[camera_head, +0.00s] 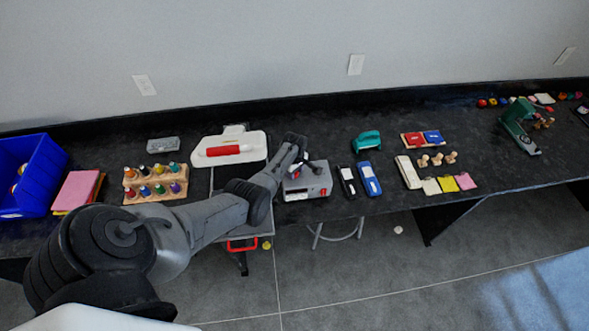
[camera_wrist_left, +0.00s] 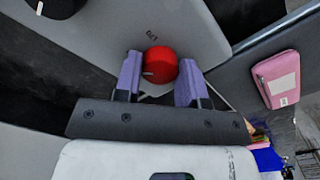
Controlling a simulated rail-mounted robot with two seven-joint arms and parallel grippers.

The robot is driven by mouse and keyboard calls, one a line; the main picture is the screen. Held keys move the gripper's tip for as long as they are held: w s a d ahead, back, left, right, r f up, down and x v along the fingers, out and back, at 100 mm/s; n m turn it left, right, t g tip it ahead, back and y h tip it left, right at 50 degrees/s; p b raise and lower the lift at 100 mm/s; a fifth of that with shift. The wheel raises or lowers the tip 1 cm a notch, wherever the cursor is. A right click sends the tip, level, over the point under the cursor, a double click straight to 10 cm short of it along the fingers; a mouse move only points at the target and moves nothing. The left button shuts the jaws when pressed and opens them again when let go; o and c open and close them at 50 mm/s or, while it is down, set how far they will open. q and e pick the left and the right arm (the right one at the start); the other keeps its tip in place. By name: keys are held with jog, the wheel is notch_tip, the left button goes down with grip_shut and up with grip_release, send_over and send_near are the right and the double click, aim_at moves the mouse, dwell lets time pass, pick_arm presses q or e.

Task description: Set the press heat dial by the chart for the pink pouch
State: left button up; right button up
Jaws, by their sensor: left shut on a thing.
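The red dial (camera_wrist_left: 161,64) sits on a light grey panel (camera_wrist_left: 195,25), with a small pale pointer mark at its edge. A printed number, seemingly 170, is beside it. My left gripper (camera_wrist_left: 160,80) is shut on the dial, one purple finger on each side. In the head view my left gripper (camera_head: 301,168) reaches down to the grey control box (camera_head: 310,186), partly covering its top. A pink pouch-like item (camera_wrist_left: 277,80) with a small white label lies at the right of the left wrist view. I cannot make out a chart. My right gripper is not in view.
A black knob (camera_wrist_left: 62,5) is on the same panel. A blue bin (camera_head: 40,172) stands at the far left.

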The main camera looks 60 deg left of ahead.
pick_arm(q)
jog(key=m+p, duration=0.1)
jog(key=m, duration=0.2)
jog(key=shift+m, duration=0.3)
jog(key=m, duration=0.2)
jog(key=shift+m, duration=0.4)
jog(key=m, duration=0.4)
jog(key=shift+p, duration=0.35)
jog(key=shift+m, duration=1.2)
jog(key=o, duration=0.9)
